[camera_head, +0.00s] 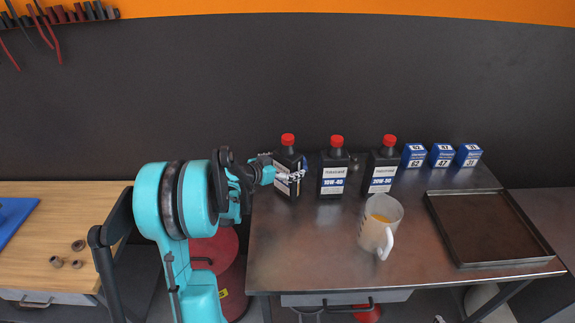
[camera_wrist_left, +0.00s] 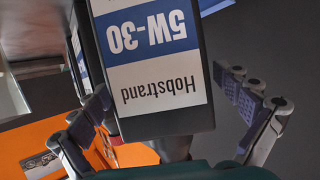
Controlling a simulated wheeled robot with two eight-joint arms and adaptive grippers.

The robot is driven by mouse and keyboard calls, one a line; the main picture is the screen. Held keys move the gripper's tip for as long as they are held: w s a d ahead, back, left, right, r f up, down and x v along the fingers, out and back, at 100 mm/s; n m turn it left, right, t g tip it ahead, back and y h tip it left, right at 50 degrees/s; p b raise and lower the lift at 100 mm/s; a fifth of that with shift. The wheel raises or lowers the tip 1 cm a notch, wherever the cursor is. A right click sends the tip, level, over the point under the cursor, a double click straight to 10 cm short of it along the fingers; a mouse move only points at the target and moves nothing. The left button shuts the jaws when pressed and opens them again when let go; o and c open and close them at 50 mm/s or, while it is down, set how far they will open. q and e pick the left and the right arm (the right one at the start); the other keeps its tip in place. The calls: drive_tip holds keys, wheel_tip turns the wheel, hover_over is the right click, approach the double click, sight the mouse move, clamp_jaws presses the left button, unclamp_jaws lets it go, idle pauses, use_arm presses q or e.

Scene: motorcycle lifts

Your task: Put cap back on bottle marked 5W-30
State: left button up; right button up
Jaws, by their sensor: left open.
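The black 5W-30 bottle (camera_head: 286,164) stands at the back left of the metal table, with a red cap (camera_head: 288,140) at its top. In the left wrist view the bottle (camera_wrist_left: 152,75) appears upside down, its white and blue label large and close. My left gripper (camera_head: 290,176) is in front of the bottle and hides much of its label in the head view. In the left wrist view its open fingers lie on either side of the bottle; I cannot tell whether they touch it. The cap is not visible there. My right gripper is not in view.
A 10W-40 bottle (camera_head: 333,171) and a 20W-50 bottle (camera_head: 382,169), both red-capped, stand to the right. Three small blue boxes (camera_head: 441,155) and a tray (camera_head: 432,212) are further right. The table's front left is clear.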

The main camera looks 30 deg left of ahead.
use_arm(q)
drive_tip(key=shift+r, duration=0.15)
drive_tip(key=shift+s+a+r, duration=0.1)
drive_tip(key=shift+s+r, duration=0.05)
drive_tip(key=shift+s, duration=0.1)
drive_tip(key=p+v, duration=0.3)
drive_tip(key=v, duration=0.8)
drive_tip(key=shift+s, duration=0.25)
drive_tip(key=s+d+n+g, duration=0.1)
drive_tip(key=s+d+g, duration=0.25)
drive_tip(key=d, duration=0.65)
drive_tip(key=s+d+n+g, duration=0.15)
drive_tip(key=s+d, duration=0.35)
drive_tip(key=d, duration=0.5)
drive_tip(key=s+d+g+y, duration=0.1)
drive_tip(key=s+d+y, duration=0.2)
drive_tip(key=s, duration=0.6)
drive_tip(key=shift+s+d, duration=0.2)
drive_tip(key=shift+d, duration=0.3)
